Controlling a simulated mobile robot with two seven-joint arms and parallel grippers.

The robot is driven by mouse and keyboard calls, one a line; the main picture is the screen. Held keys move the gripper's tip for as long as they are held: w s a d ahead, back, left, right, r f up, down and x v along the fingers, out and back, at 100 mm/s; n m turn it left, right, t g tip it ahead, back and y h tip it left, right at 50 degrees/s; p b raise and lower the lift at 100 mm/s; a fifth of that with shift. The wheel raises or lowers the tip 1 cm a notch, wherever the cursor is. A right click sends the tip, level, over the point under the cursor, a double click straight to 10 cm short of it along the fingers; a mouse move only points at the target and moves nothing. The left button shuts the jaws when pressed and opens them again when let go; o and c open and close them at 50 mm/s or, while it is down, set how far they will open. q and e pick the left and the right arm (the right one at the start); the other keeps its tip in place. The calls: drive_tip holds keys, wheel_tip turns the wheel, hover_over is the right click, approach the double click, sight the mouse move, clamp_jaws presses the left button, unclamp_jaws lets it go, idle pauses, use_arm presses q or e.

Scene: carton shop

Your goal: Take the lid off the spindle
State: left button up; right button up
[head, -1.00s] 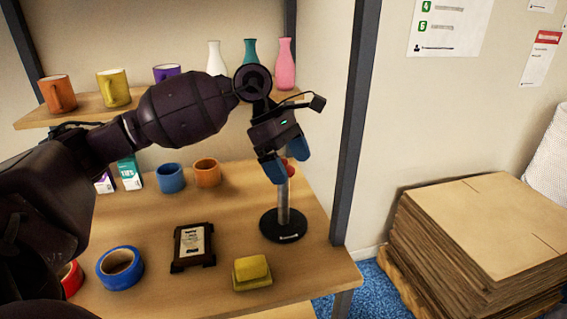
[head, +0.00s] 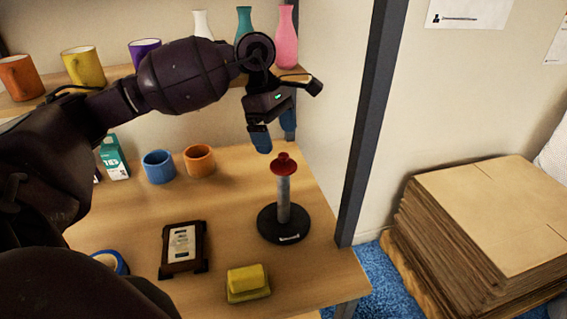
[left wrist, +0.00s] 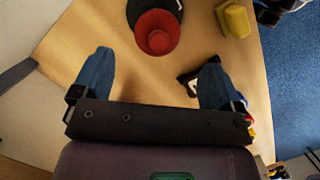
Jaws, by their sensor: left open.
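The spindle (head: 284,203) stands upright on its round black base (head: 284,224) near the right end of the shelf board. A red lid (head: 284,164) with a small knob sits on top of it. In the left wrist view the red lid (left wrist: 157,33) is seen from above, beyond the fingertips and roughly midway between them, with part of the black base behind it. My left gripper (head: 275,138) is open and empty, with blue fingers, above and behind the lid and apart from it. It also shows in the left wrist view (left wrist: 152,72). My right gripper is not in view.
A yellow block on a dish (head: 248,280) and a dark framed plaque (head: 184,249) lie in front and left of the spindle. Blue (head: 159,167) and orange (head: 199,160) mugs stand behind. A dark post (head: 372,125) rises at right. Stacked cardboard (head: 480,225) stands beyond.

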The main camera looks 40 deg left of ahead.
sight(282, 154)
use_arm(q)
drive_tip(key=x, duration=0.5)
drive_tip(key=shift+w+a+p, duration=0.1)
drive_tip(key=shift+a+p, duration=0.1)
drive_tip(key=shift+p, duration=0.1)
drive_tip(key=shift+d+f, duration=0.15)
drive_tip(key=shift+f, duration=0.45)
drive_tip(key=shift+c, duration=1.4)
drive_tip(key=c, duration=0.5)
drive_tip(key=shift+c, duration=0.9)
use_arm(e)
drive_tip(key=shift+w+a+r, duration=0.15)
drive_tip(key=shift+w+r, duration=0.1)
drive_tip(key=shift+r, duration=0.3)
